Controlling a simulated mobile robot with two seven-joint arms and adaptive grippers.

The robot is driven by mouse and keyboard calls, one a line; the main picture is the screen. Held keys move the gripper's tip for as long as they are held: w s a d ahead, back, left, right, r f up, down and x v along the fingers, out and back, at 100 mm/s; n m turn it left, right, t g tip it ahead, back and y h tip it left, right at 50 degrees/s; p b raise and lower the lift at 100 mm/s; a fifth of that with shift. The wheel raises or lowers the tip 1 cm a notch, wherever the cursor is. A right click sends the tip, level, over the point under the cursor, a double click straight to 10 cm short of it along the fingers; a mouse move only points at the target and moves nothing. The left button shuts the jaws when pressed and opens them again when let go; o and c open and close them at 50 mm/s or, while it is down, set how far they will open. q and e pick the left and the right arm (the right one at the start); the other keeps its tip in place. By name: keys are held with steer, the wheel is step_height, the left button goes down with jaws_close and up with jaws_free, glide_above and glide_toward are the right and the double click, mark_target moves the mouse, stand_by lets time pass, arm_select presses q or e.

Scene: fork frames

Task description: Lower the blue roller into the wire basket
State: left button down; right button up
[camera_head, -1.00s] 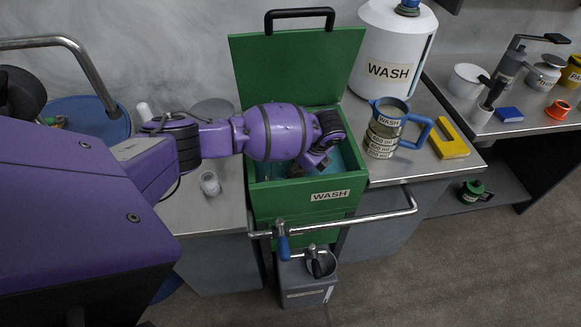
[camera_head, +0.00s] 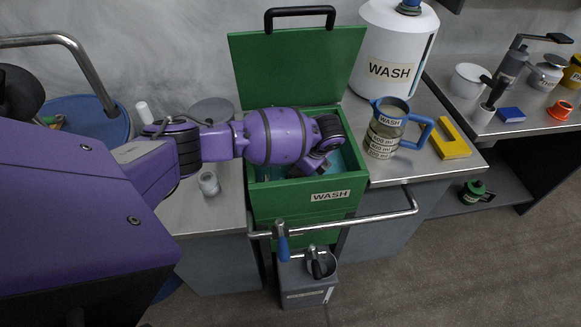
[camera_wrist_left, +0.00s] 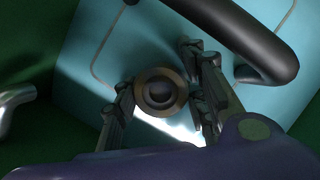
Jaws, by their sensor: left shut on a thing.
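My left gripper (camera_wrist_left: 158,90) is shut on a round thing (camera_wrist_left: 159,91) with a brass-coloured ring and a dark knobbed centre, seen end-on in the left wrist view. Its body is hidden, so I cannot tell whether it is the blue roller. In the head view my left arm reaches over the open green box (camera_head: 312,211) marked WASH, with the hand tilted down inside it. The fingertips are hidden there by the arm. The left wrist view shows a light blue surface behind the gripper. No wire basket can be made out clearly. My right gripper is not in view.
The green lid (camera_head: 300,67) stands open behind the arm. A jug with a blue handle (camera_head: 387,128), a yellow block (camera_head: 452,149) and a white WASH canister (camera_head: 392,45) stand to the right. A metal rail (camera_head: 345,222) crosses the box's front. A small clear cup (camera_head: 209,183) stands left.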

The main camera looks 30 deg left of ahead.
arm_select(q)
steer(key=c, duration=1)
jaws_free()
steer(key=shift+r, duration=0.1)
